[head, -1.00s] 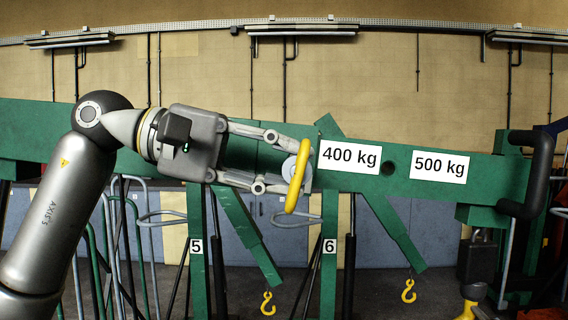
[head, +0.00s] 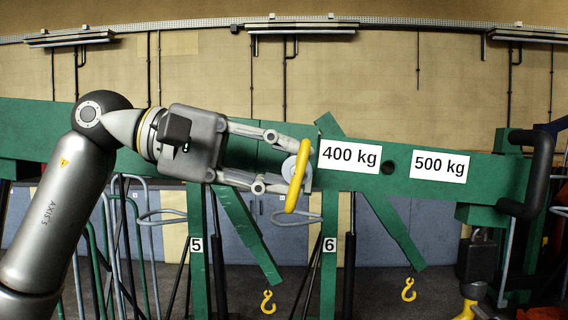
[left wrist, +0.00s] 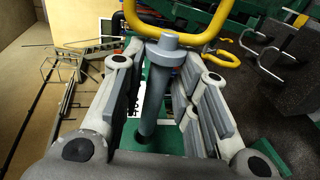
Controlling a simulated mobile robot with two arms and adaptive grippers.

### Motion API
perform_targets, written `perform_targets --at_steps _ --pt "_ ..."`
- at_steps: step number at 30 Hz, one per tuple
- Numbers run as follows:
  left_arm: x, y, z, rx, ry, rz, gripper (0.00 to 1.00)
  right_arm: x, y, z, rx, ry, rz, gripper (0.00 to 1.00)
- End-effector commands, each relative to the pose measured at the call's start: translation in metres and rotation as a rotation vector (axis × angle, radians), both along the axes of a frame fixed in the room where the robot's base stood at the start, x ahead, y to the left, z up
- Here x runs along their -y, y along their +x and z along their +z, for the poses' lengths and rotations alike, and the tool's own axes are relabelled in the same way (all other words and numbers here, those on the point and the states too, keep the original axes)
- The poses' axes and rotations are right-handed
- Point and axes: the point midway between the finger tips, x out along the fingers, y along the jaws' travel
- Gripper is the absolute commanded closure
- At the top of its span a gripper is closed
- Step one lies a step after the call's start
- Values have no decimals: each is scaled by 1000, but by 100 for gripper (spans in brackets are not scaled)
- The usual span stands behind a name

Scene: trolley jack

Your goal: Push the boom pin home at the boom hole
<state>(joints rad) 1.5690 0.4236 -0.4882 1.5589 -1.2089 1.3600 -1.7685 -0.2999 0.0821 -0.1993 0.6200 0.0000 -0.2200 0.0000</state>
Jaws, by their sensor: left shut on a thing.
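The boom pin has a yellow loop handle (head: 298,176) and a grey round head (head: 290,168). In the left wrist view its grey collared shaft (left wrist: 152,100) lies between the fingers, with the yellow handle (left wrist: 190,48) across the top. My left gripper (head: 278,163) is shut on the pin, in front of the green boom (head: 455,190) left of the "400 kg" label (head: 350,156). A dark boom hole (head: 388,167) shows between that label and the "500 kg" label (head: 440,165). My right gripper is not in view.
A black handle (head: 540,175) is at the boom's right end, with a black block (head: 476,260) hanging below. Green posts numbered 5 (head: 197,245) and 6 (head: 330,245) stand below the boom. Yellow hooks (head: 408,290) hang there. The space above the boom is clear.

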Motion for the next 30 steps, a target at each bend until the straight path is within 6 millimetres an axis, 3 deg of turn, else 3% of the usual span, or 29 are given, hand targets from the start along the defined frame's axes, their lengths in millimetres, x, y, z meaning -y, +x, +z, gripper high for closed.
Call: perform_targets --at_steps 30 --pt "0 18 2 0 -3 1 100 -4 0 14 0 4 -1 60"
